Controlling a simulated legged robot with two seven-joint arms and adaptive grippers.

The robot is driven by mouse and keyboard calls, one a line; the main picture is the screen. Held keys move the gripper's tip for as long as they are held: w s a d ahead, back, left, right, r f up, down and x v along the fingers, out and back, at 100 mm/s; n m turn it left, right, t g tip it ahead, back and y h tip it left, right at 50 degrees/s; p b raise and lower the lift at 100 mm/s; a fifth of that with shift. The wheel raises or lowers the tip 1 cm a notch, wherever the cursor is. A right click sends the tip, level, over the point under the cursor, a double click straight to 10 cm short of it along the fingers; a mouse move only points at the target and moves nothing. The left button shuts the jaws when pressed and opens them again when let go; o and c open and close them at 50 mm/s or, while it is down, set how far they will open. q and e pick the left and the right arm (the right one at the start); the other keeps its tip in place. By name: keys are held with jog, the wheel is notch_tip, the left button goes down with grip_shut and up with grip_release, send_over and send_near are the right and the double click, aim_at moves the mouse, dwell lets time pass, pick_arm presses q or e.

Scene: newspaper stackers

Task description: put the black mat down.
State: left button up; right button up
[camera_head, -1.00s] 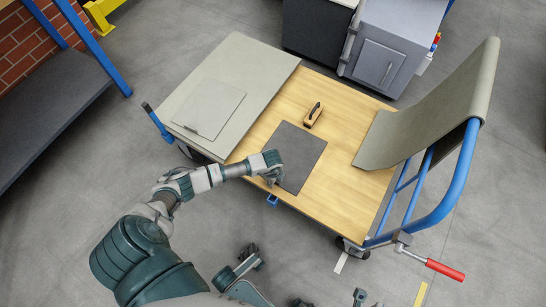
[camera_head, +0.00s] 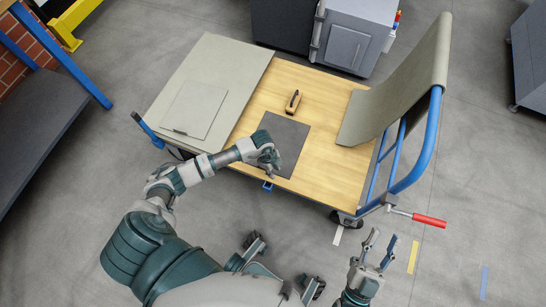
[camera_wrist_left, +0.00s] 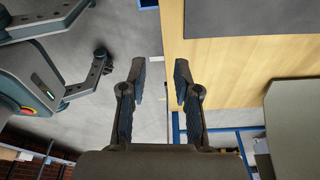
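The black mat (camera_head: 290,142) lies flat on the wooden top of the cart (camera_head: 330,177), and a part of it shows at the top right of the left wrist view (camera_wrist_left: 255,15). My left gripper (camera_head: 270,169) is at the mat's near left side and covers part of it in the head view. In the left wrist view the left gripper's fingers (camera_wrist_left: 161,76) are apart with nothing between them, and the mat is clear of them. My right gripper (camera_head: 381,247) is open and empty over the floor, in front of the cart's right end.
A brown-handled tool (camera_head: 293,102) lies just behind the mat. A grey sheet with a smaller panel (camera_head: 193,108) covers the cart's left part. A curved grey sheet (camera_head: 400,85) leans on the blue handle (camera_head: 428,150). A red-handled lever (camera_head: 429,221) sticks out at right.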

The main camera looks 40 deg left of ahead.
pick_arm(q)
jog(key=s+d+r+m+h, duration=0.2)
jog(key=s+d+h, duration=0.15)
jog(key=d, duration=0.45)
jog(key=s+d+r+m+h, duration=0.2)
jog(key=s+d+r+h, duration=0.15)
jog(key=d, duration=0.45)
jog(key=s+d+r+m+t+h, duration=0.1)
jog(key=s+d+r+h, duration=0.1)
jog(key=d+r+h, duration=0.4)
jog(key=s+d+r+h, duration=0.3)
jog(key=r, duration=0.5)
jog(key=a+r+n+t+h, duration=0.3)
jog(key=r+n+t, duration=0.2)
jog(key=r+t, duration=0.65)
jog(key=w+a+r+n+t+y, duration=0.1)
jog(key=a+r+n+t+y, duration=0.3)
jog(key=a+n+t+y, duration=0.6)
jog(key=a+n+y, duration=0.1)
jog(key=n+y, duration=0.4)
jog(key=y, duration=0.1)
jog(key=shift+w+a+r+t, duration=0.2)
jog(key=shift+w+a+t, duration=0.15)
jog(key=shift+w+a, duration=0.05)
